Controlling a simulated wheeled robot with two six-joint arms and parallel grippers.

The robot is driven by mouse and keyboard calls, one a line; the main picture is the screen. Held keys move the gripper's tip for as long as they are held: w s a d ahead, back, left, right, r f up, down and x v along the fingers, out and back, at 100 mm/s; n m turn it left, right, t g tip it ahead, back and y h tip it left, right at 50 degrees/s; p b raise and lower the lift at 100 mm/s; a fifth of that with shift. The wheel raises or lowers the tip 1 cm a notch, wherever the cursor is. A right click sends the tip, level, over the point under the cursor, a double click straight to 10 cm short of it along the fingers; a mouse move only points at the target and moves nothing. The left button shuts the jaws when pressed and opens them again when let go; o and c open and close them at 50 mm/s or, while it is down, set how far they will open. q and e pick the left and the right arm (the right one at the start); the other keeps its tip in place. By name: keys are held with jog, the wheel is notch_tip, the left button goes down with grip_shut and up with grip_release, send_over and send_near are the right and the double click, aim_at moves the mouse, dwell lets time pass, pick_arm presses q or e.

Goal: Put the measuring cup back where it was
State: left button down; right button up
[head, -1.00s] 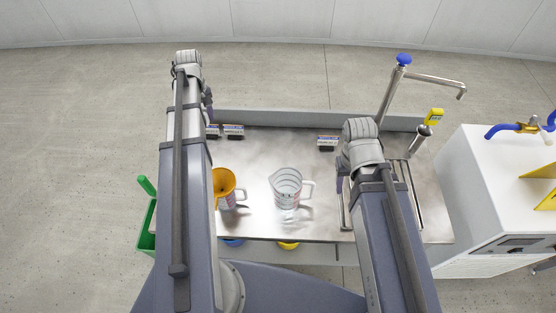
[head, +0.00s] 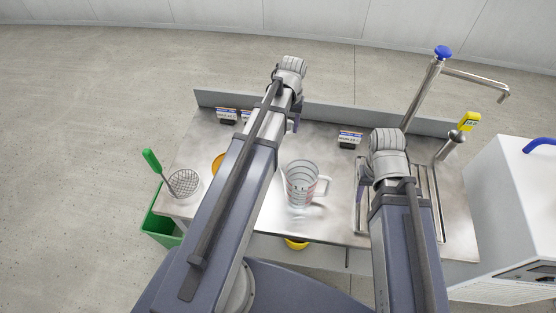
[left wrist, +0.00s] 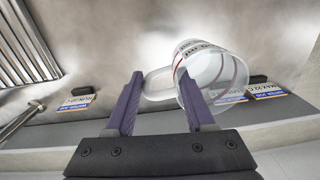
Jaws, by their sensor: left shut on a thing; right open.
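A clear measuring cup (left wrist: 222,72) with red and black markings is close to the camera in the left wrist view, tilted. My left gripper (left wrist: 161,84) is shut on its handle. In the head view my left gripper (head: 296,124) is over the back of the bench, and my arm seems to hide the held cup. Another clear measuring cup (head: 300,190) stands on the bench in front of it, handle to the right, with no gripper touching it. My right gripper (head: 361,184) is open by the drain grate, largely hidden by my arm.
An orange vessel (head: 218,162) is partly hidden by my left arm. A wire strainer (head: 184,183) lies at the bench's left, above a green bin (head: 160,228). Labels (head: 349,138) line the back. A tall tap (head: 422,92) and drain grate (head: 427,190) are right.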

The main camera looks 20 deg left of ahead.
pick_arm(q)
jog(key=shift+m, duration=0.5)
jog(key=f+b, duration=0.3)
jog(key=d+f+b, duration=0.1)
jog(key=f+b, duration=0.3)
jog(key=d+f+b, duration=0.1)
jog(key=f+b, duration=0.2)
jog(key=f, duration=0.1)
jog(key=shift+b, duration=0.3)
pick_arm(e)
notch_tip(320, 180, down, 11)
pick_arm(q)
jog(key=shift+r, duration=0.1)
pick_arm(e)
jog(key=shift+r, duration=0.15)
pick_arm(q)
jog(key=shift+c, duration=1.2)
grip_release()
notch_tip(320, 180, up, 12)
jog(key=p, duration=1.2)
jog(key=shift+d, duration=0.25)
pick_arm(e)
notch_tip(320, 180, up, 12)
